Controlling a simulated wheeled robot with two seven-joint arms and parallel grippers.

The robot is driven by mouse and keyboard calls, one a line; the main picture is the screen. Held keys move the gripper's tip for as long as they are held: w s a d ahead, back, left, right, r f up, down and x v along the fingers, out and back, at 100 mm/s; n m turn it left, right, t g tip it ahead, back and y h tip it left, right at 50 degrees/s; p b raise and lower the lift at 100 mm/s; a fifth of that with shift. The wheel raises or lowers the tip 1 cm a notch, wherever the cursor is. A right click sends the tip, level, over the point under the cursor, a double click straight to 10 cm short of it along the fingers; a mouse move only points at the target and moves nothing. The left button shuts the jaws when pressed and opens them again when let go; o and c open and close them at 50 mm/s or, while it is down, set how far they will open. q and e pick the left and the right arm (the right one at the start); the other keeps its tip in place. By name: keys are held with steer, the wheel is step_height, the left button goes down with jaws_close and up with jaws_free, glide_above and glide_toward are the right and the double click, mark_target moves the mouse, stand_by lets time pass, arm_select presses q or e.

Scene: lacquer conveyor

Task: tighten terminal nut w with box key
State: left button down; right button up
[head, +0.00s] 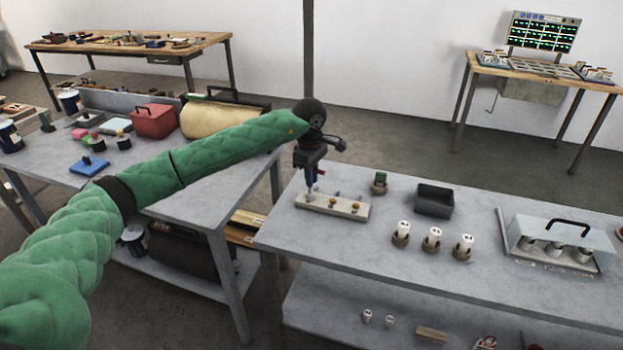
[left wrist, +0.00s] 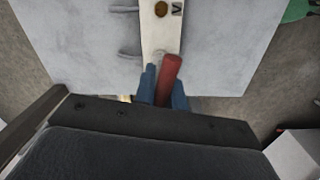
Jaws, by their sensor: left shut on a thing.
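My left gripper (head: 310,187) is shut on the box key, at the left end of the pale terminal strip (head: 345,212) on the grey table. The box key's red handle (left wrist: 171,70) shows between the blue fingers (left wrist: 164,92) in the left wrist view. In the head view only a bit of red (head: 319,173) shows beside the fingers. The key's lower end and the nut under it are hidden. A brass nut (left wrist: 160,9) sits on the strip beside a letter V. Further brass nuts (head: 332,203) show along it. My right gripper is not in view.
Right of the strip stand a small green-topped item (head: 380,181), a dark open box (head: 434,200) and three white cylinders (head: 432,239) in brown holders. A clear-lidded case (head: 560,243) lies at the right. The table's front left is clear.

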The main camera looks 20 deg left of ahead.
arm_select(q)
steer(key=shift+f+b, duration=0.1)
steer(key=shift+b, duration=0.4)
steer(key=shift+m+b, duration=0.95)
steer(key=shift+m, duration=0.25)
steer(key=shift+s, duration=0.1)
steer(key=shift+m+b, duration=0.9)
steer(key=shift+b, duration=0.1)
steer(key=shift+m+b, duration=0.55)
steer(key=shift+m, duration=0.05)
